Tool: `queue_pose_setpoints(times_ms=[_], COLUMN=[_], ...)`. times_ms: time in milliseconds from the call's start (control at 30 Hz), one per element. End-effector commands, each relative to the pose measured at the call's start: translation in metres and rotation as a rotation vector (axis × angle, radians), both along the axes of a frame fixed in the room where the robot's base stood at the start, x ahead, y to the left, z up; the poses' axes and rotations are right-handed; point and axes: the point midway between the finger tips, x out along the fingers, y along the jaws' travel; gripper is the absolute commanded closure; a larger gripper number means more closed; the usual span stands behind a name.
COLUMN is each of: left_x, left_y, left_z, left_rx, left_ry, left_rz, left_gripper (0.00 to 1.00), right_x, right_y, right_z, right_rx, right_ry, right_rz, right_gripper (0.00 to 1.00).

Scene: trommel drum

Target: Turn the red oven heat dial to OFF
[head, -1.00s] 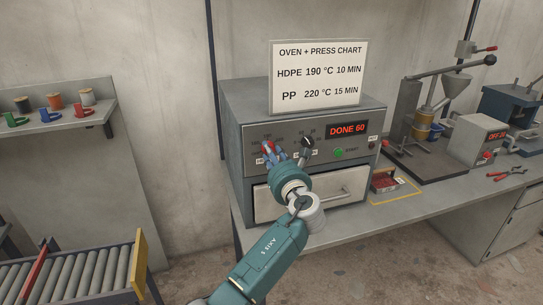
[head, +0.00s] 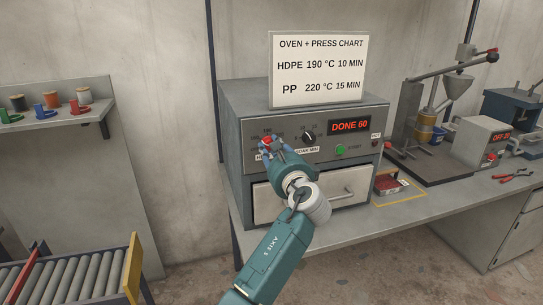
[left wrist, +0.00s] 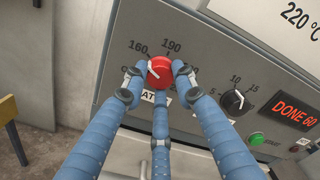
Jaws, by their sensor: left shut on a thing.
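The red heat dial (left wrist: 163,66) is on the grey oven front, with 160 and 190 printed above it. Its white pointer mark is on its left side, pointing up and left roughly toward 160. My left gripper (left wrist: 158,76) is shut on the dial, one finger at each side and a third below. The fingers hide part of the scale and the label under the dial. In the head view the dial (head: 265,141) shows as a small red patch between the fingers of my left gripper (head: 267,147). My right gripper is not in view.
A black dial (head: 308,136) sits just right of the red one, with a green start button (head: 341,150) and a DONE 60 display (head: 349,127) beyond. The oven drawer (head: 325,187) is below. A chart (head: 318,70) stands on top. A lever press (head: 430,135) is at right.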

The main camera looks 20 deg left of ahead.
Motion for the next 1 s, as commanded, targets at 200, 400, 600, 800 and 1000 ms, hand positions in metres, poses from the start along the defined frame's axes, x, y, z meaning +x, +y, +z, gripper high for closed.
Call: queue_pose_setpoints(times_ms=[200,400,600,800,1000], left_x=[0.000,0.000,0.000,0.000,0.000], left_y=[-0.001,-0.001,-0.001,-0.001,-0.001], left_z=[-0.005,-0.006,-0.005,-0.004,-0.003], left_rx=[-0.174,-0.331,-0.483,-0.611,-0.703], left_ry=[-0.116,-0.221,-0.324,-0.410,-0.471], left_rz=[-0.002,-0.001,-0.001,-0.001,-0.001], left_gripper=[0.99,0.99,0.99,0.99,0.99], right_x=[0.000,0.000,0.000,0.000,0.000], right_y=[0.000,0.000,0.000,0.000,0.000], right_z=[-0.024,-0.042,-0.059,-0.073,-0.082], right_rx=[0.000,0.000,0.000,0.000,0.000], right_ry=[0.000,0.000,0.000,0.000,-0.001], right_rz=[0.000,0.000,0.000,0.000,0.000], right_gripper=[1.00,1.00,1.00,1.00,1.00])
